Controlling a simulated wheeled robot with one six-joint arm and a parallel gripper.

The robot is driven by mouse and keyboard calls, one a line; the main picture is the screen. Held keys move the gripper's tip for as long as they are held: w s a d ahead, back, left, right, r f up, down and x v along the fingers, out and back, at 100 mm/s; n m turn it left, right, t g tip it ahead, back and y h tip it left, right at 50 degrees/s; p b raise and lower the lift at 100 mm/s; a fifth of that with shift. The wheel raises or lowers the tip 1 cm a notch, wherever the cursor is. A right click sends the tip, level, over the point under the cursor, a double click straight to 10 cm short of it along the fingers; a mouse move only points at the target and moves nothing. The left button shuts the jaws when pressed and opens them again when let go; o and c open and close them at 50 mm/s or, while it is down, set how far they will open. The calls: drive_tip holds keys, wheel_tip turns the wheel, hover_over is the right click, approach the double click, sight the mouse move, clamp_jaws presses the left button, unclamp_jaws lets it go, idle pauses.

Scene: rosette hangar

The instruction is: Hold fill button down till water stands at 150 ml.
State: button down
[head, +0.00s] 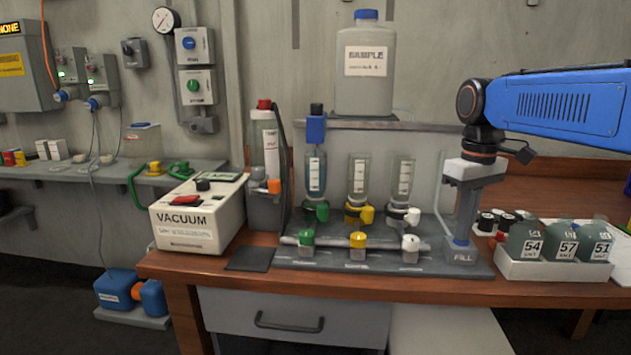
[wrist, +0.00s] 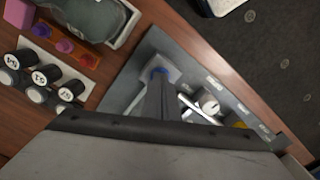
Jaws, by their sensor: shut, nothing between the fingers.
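The fill station stands on the wooden bench, with a post marked FILL (head: 463,256) at its right end. Three clear graduated vessels stand on the station: left (head: 316,172), middle (head: 359,173) and right (head: 402,175). The left looks bluish; no water level is readable.
A sample tank (head: 365,95) stands on the shelf behind. Green, yellow and white valve knobs line the station's front. A vacuum box (head: 197,215) is at left. A white tray of numbered dark packs (head: 540,268) and black-capped vials (wrist: 45,75) stand close beside my gripper.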

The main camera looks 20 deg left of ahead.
wheel_tip(320, 180, up, 7)
idle(0.9)
drive_tip(key=shift+f, duration=0.1)
idle(0.4)
drive_tip(key=shift+d, duration=0.1)
drive_tip(key=s+d+f+m+t, duration=0.1)
drive_tip(key=s+d+f+m, duration=0.1)
drive_tip(key=s+d+f, duration=0.4)
drive_tip(key=s+d+f+m+t, duration=0.1)
drive_tip(key=s+d+f+m, duration=0.2)
drive_tip(key=s+d, duration=0.55)
drive_tip(key=s+d+f+m+t, duration=0.1)
drive_tip(key=s+d+f+m, duration=0.1)
drive_tip(key=s+d+f, duration=0.2)
drive_tip(key=s+d+f+m+t, duration=0.1)
drive_tip(key=s+d+f+m, duration=0.1)
drive_tip(key=s+d+f, duration=0.3)
drive_tip(key=s+f, duration=0.3)
drive_tip(key=f, duration=0.3)
drive_tip(key=shift+s+t, duration=0.25)
drive_tip(key=shift+t, duration=0.15)
